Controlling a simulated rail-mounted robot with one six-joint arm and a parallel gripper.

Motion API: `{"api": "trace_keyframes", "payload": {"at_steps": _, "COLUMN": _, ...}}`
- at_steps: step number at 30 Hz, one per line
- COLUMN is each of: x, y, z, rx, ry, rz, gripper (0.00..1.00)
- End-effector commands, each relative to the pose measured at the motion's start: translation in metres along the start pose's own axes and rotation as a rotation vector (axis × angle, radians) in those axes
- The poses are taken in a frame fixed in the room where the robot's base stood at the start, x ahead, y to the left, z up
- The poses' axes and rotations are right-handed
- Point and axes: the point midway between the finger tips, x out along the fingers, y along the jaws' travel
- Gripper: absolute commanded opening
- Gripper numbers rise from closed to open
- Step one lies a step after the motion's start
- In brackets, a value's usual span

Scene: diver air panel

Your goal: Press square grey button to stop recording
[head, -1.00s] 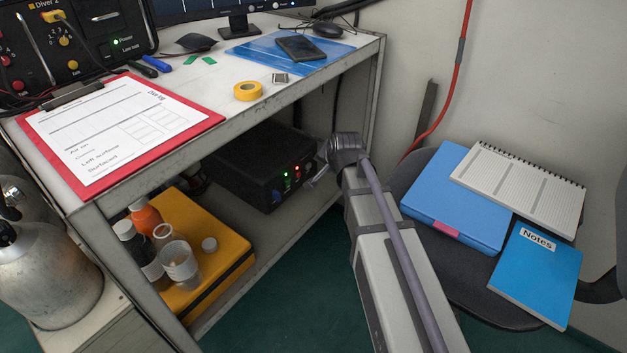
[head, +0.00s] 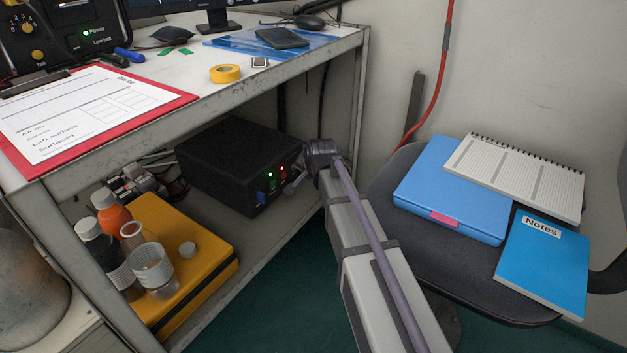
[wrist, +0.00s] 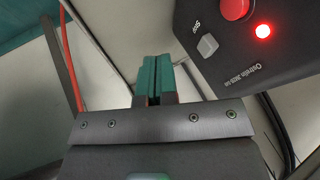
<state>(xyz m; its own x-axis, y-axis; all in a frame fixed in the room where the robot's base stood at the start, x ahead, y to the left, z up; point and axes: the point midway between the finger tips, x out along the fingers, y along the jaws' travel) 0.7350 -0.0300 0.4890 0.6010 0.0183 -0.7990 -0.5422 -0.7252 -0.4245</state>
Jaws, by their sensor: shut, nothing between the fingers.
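The square grey button (wrist: 207,45) is on the dark front face of the recorder box in the wrist view, beside a round red button (wrist: 236,8) and a glowing red light (wrist: 263,31). My gripper (wrist: 156,82) is shut and empty. Its green-tipped fingers show to the left of the grey button and below it in the picture, apart from it. In the head view the black recorder box (head: 225,160) sits on the lower shelf, and my gripper (head: 290,190) is by the right end of its front. The grey button cannot be made out there.
A yellow case (head: 205,235) with several bottles and cups stands left on the lower shelf. The bench top (head: 190,70) overhangs the box. A chair (head: 400,165) with a blue folder and notebooks stands at right. A red hose (head: 435,95) hangs on the wall.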

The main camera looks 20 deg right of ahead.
Motion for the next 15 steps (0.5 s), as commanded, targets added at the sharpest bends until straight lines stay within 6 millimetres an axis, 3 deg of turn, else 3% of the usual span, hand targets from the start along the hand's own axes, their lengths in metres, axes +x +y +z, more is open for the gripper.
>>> {"api": "trace_keyframes", "payload": {"at_steps": 1, "x": 0.004, "y": -0.014, "z": -0.002, "rx": -0.004, "ry": -0.002, "rz": -0.002, "gripper": 0.00}}
{"api": "trace_keyframes", "payload": {"at_steps": 6, "x": 0.012, "y": -0.032, "z": -0.001, "rx": -0.002, "ry": -0.001, "rz": -0.002, "gripper": 0.00}}
{"api": "trace_keyframes", "payload": {"at_steps": 15, "x": 0.013, "y": -0.034, "z": 0.000, "rx": -0.001, "ry": -0.001, "rz": -0.001, "gripper": 0.00}}
